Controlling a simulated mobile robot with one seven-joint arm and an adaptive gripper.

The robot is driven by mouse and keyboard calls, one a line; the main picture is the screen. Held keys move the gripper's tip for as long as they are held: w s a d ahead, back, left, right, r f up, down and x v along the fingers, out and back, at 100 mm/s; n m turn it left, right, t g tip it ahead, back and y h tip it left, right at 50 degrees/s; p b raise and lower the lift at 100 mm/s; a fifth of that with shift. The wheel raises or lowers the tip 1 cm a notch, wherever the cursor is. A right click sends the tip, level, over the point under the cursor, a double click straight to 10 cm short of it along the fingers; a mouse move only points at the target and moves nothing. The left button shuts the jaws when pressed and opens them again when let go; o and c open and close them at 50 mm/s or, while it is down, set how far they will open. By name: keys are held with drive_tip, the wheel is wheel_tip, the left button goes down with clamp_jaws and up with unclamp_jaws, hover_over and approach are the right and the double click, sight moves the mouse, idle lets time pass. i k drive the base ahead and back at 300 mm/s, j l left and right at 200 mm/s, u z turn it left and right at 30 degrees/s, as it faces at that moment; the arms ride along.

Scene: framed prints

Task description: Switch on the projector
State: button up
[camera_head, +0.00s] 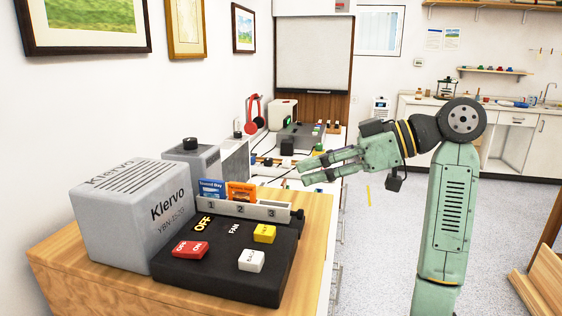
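A grey box (128,215) marked "Klervo" stands on the wooden table at the left; I cannot tell for certain that it is the projector. A black control panel (219,278) joins its front right side. On the panel are a red switch (190,249) lettered OFF and ON, a yellow button (264,233), a white button (251,260) and the words OFF and FAN. Which position the red switch is in is unclear. My gripper (303,173) is beyond and right of the panel, above it, pointing left. Its fingers are apart, with nothing between them.
A grey rack (270,211) numbered 1 to 3 holds a blue card (211,190) and an orange card (241,191) behind the panel. A grey box with a black knob (190,144) stands behind. The wooden table (318,222) has bare space at its right edge.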

sight(194, 251)
drive_tip(key=k+l, duration=0.1)
drive_tip(key=l, duration=0.35)
drive_tip(key=k+l, duration=0.1)
drive_tip(key=l, duration=0.35)
drive_tip(key=k+l, duration=0.1)
drive_tip(key=l, duration=0.35)
